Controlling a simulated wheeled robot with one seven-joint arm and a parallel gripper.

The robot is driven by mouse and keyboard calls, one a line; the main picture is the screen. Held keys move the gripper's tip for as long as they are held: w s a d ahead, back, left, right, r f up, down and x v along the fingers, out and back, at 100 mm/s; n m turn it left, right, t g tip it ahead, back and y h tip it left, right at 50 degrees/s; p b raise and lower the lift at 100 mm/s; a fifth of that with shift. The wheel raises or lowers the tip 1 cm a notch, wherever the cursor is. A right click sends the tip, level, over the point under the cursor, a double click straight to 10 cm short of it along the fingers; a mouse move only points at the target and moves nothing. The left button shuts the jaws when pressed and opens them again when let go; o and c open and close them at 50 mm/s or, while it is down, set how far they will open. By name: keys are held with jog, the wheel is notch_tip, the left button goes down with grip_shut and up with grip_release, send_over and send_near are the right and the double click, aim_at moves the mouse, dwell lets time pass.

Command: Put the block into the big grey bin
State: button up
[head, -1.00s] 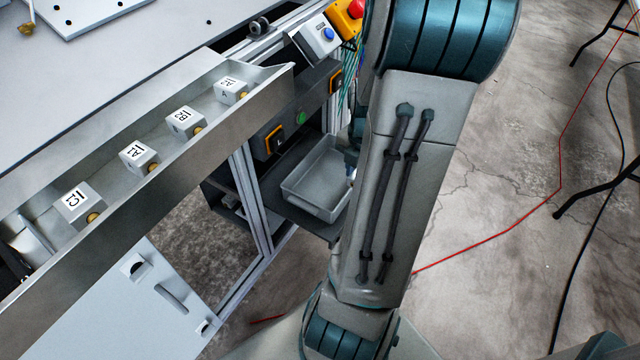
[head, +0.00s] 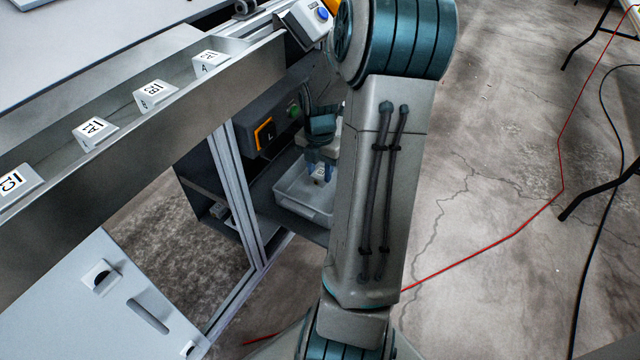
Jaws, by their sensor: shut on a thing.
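The big grey bin (head: 296,200) sits on a low dark shelf under the workbench, just left of my arm. My gripper (head: 319,176) points down over the bin's inside, near its right part. It is shut on a small pale block (head: 319,173), of which only a little shows between the fingers. I cannot tell whether the block touches the bin floor. My arm hides the right side of the bin.
Several labelled blocks, such as A1 (head: 95,133), sit in a metal channel (head: 150,140) at left. A dark panel with an orange-framed switch (head: 264,135) and a green button stands behind the bin. An aluminium post (head: 236,190) is left of it. Cables lie on the floor at right.

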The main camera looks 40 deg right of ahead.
aim_at(320, 173)
notch_tip(320, 173, down, 4)
jog(key=b, duration=0.2)
jog(key=shift+b, duration=0.3)
jog(key=o, duration=1)
jog(key=shift+f, duration=0.1)
notch_tip(320, 173, up, 8)
jog(key=p, duration=0.4)
jog(key=shift+f, duration=0.1)
